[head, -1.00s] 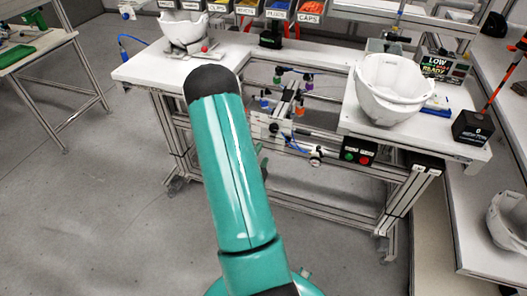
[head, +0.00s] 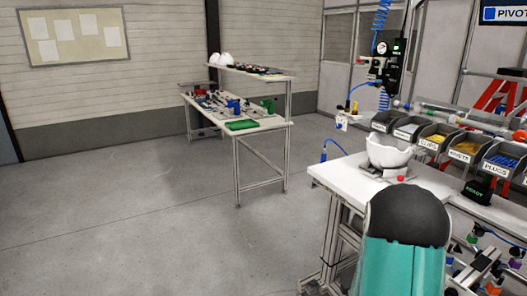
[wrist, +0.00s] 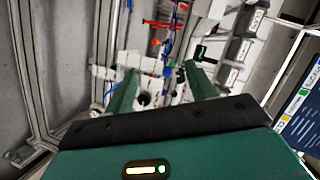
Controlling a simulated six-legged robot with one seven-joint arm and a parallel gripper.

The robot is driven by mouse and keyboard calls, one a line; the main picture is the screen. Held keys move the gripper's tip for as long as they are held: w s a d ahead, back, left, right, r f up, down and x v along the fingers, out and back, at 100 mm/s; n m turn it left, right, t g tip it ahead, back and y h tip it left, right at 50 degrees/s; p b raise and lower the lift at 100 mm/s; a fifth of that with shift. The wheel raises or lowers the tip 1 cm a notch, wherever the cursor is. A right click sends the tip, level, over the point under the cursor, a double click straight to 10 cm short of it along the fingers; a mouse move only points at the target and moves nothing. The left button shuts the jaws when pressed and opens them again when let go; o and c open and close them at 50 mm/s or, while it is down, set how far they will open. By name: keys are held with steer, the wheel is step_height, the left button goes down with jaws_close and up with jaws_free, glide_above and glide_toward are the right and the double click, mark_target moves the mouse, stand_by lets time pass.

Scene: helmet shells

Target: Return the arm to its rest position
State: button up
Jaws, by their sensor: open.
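My gripper (wrist: 161,72) shows in the wrist view with its two green fingers spread apart and nothing between them. Beyond the fingers are blurred bench fittings and a row of bins, tilted in the picture. In the head view my teal arm with its black rounded cap rises at the lower right, in front of the white workbench (head: 345,178). The gripper itself is hidden in the head view. A white helmet shell (head: 388,152) sits on a fixture on that bench, beyond the arm.
Labelled parts bins (head: 463,148) line the back of the bench. A second table (head: 262,126) with a green tray (head: 242,125) and tools stands farther back. The grey floor (head: 130,215) at left is clear. A screen (wrist: 300,112) is at the right edge of the wrist view.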

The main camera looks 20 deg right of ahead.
steer(key=w+a+r+n+t+y, duration=0.1)
steer(key=w+a+r+n+y, duration=0.3)
steer(key=a, duration=0.4)
steer(key=w+a+r+n+t+y, duration=0.1)
steer(key=w+a+r+n+y, duration=0.15)
steer(key=a+r+n, duration=0.4)
steer(key=w+a+r+n+t+y, duration=0.1)
steer(key=w+a+r+n+y, duration=0.2)
steer(key=a, duration=0.6)
steer(key=s+a+r+n+g+y, duration=0.2)
steer(key=s+a+r+n, duration=0.2)
steer(key=s+a+n, duration=0.2)
steer(key=s+a+r+n+g+y, duration=0.2)
steer(key=s+a+r+n, duration=0.3)
steer(key=s+a, duration=0.4)
steer(key=s+n, duration=0.1)
steer(key=s, duration=0.3)
steer(key=shift+a+n, duration=0.35)
